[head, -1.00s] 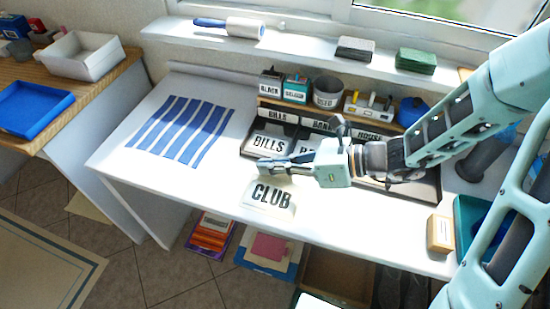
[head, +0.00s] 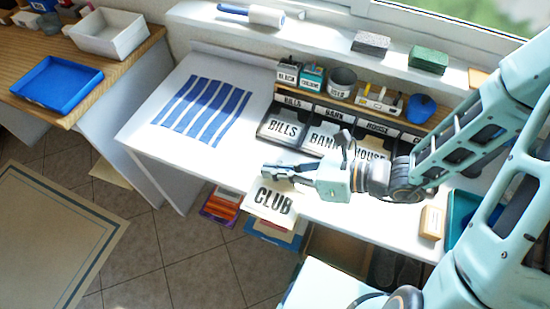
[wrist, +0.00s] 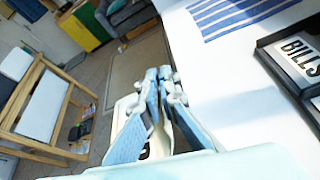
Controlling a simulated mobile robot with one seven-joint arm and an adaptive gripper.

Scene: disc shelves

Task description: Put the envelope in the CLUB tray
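The white envelope (head: 268,201) printed CLUB hangs from my gripper (head: 274,173) at the front edge of the desk, its label facing the head camera. In the wrist view my gripper (wrist: 165,76) has its fingers close together, with part of the envelope (wrist: 160,143) showing between and below them. The black tray rack at the back of the desk has label strips BILLS, BANK and HOUSE. A fourth label (head: 412,139) at the right end starts with C; the rest of it and most of that compartment are hidden behind my arm.
Envelopes marked BILLS (head: 284,128), BANK (head: 323,141) and HOUSE (head: 369,153) lie in the rack. Small boxes and a cup (head: 342,80) stand on the ledge above. A striped blue cloth (head: 206,109) covers the desk's left; a wooden block (head: 432,222) sits front right.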

